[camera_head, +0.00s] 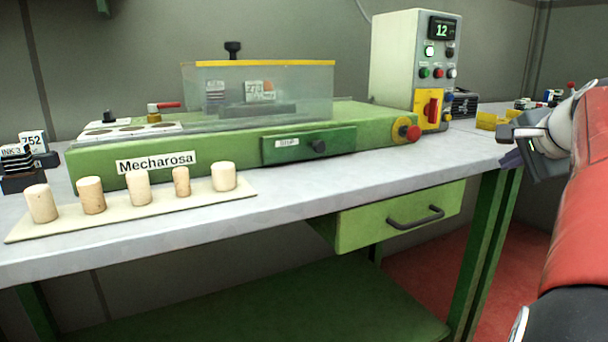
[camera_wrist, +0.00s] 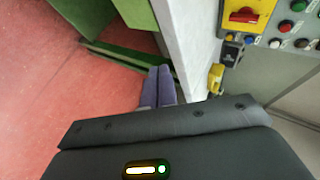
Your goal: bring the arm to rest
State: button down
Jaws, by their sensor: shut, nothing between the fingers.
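My gripper (camera_head: 508,160) is at the right of the head view, by the right end of the workbench (camera_head: 340,186). The wrist view shows its two purple fingers (camera_wrist: 158,72) side by side, closed with nothing between them. Beyond them in that view are red floor and a green bench part. My red and black arm fills the right edge of the head view. Several cork stoppers (camera_head: 138,187) stand upright in a row on a pale strip (camera_head: 120,222) at the bench's front left, far from my gripper.
A green machine (camera_head: 220,150) labelled Mecharosa stands on the bench under a clear cover (camera_head: 300,90). A control box (camera_head: 400,60) with a red switch (camera_head: 433,108) stands behind its right end. A green drawer (camera_head: 390,218) hangs under the bench top. Red floor (camera_wrist: 50,60) is clear.

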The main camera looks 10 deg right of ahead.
jog(key=s+a+f+n+g+y+p, duration=0.15)
jog(key=a+f+n, duration=0.25)
jog(key=a, duration=0.6)
jog(key=s+a+f+n+g+y, duration=0.15)
jog(key=a+f+n, duration=0.25)
jog(key=a, duration=0.6)
jog(key=s+a+f+n+g+p, duration=0.1)
jog(key=s+a+f+n, duration=0.9)
jog(key=s+a+f, duration=0.3)
jog(key=shift+s+f+g+p, duration=0.35)
jog(key=shift+f+g+p, duration=0.05)
jog(key=shift+f, duration=0.5)
